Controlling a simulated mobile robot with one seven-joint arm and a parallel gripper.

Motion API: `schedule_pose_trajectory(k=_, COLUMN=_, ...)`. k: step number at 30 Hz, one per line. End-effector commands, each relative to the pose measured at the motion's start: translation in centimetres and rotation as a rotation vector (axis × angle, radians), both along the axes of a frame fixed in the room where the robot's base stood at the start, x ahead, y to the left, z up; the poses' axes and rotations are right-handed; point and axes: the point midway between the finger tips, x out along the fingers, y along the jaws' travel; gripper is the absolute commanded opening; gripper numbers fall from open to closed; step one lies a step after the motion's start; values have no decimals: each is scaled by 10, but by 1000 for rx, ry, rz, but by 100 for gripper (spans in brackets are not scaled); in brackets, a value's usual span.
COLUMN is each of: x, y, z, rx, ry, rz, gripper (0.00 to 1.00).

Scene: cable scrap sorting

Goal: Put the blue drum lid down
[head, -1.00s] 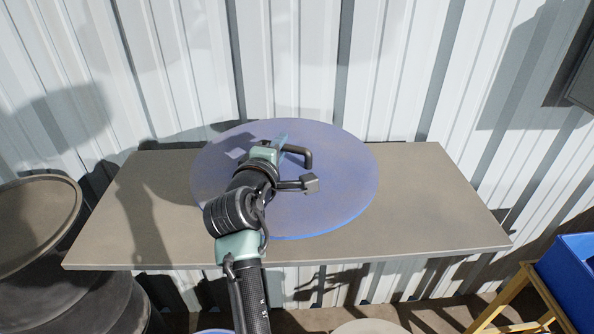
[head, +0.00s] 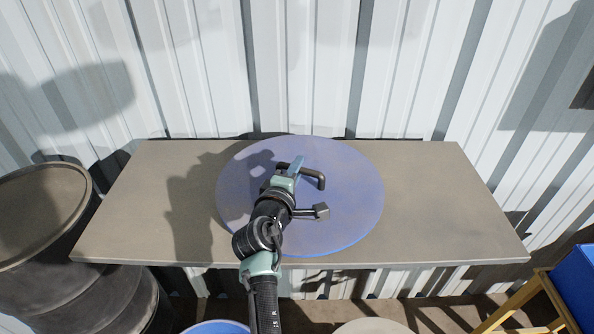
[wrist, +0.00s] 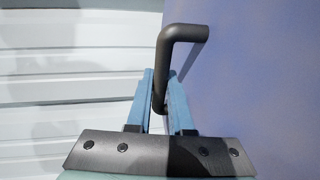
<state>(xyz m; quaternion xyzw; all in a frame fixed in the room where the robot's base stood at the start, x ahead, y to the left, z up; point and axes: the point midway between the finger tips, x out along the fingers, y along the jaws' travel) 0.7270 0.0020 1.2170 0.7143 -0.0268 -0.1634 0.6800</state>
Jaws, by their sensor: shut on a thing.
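The blue drum lid (head: 350,215) is a large, flat disc with a dark bent-bar handle (head: 319,181) on its upper face. It lies over the middle of the grey-brown table (head: 450,205), roughly level; I cannot tell whether it touches the top. My gripper (head: 294,166) is shut on the handle. In the wrist view, the fingers of my gripper (wrist: 160,88) are on either side of the handle bar (wrist: 183,33), with the lid's face (wrist: 260,70) at the right. My arm hides part of the lid's left front.
A corrugated white wall (head: 410,70) stands close behind the table. A dark drum (head: 40,210) stands at the left. At the right is a blue bin (head: 578,285) on a wooden stand (head: 520,305). The table is bare on both sides of the lid.

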Motion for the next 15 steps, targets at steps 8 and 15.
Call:
schedule_pose_trajectory(k=8, x=1, y=0, z=-4, rx=0, ry=-11, rz=3, gripper=0)
schedule_pose_trajectory(k=15, x=0, y=0, z=-12, rx=0, ry=-3, rz=1, gripper=23)
